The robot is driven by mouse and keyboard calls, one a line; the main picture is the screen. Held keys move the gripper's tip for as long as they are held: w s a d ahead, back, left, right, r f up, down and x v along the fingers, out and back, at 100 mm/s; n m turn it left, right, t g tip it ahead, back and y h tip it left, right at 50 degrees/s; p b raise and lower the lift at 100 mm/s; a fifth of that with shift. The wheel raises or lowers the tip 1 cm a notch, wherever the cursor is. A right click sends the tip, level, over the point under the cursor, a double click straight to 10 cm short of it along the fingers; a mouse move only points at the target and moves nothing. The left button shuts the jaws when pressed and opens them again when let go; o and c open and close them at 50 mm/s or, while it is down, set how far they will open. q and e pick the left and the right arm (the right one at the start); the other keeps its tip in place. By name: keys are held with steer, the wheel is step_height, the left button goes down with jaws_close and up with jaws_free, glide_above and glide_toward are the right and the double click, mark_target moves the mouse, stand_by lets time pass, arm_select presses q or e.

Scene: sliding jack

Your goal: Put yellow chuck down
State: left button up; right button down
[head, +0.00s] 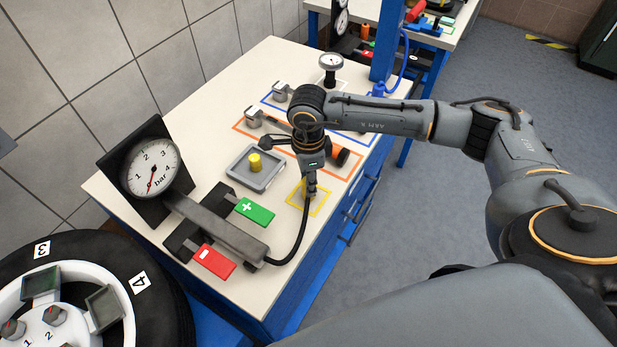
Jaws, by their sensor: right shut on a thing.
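My right gripper (311,178) points down over the yellow outlined square (321,209) near the right edge of the workbench. It is shut on the chuck (311,192) at the end of the black hose (301,238). The gripper mostly hides the chuck, and its colour is hard to make out. The chuck is over or within the square's upper left part; I cannot tell whether it touches the bench. The hose runs down from it to the gauge unit (222,230) with a round bar dial. My left gripper is not in view.
A green plus button (254,211) and a red button (214,262) lie left of the hose. A grey tray (268,183) with a yellow cylinder (254,162) is beside the gripper. An orange-handled tool (341,155) lies behind. A wheel (157,270) stands lower left.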

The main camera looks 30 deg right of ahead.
steer(key=shift+f+b, duration=0.2)
steer(key=shift+b, duration=0.1)
steer(key=c, duration=1)
jaws_free()
steer(key=shift+r, duration=0.1)
steer(key=shift+r+p, duration=0.2)
steer(key=shift+p, duration=0.1)
steer(key=shift+r, duration=0.25)
step_height(320, 180, up, 11)
steer(key=b, duration=0.2)
steer(key=shift+r+b, duration=0.2)
steer(key=shift+b, duration=0.2)
steer(key=shift+s+f, duration=0.1)
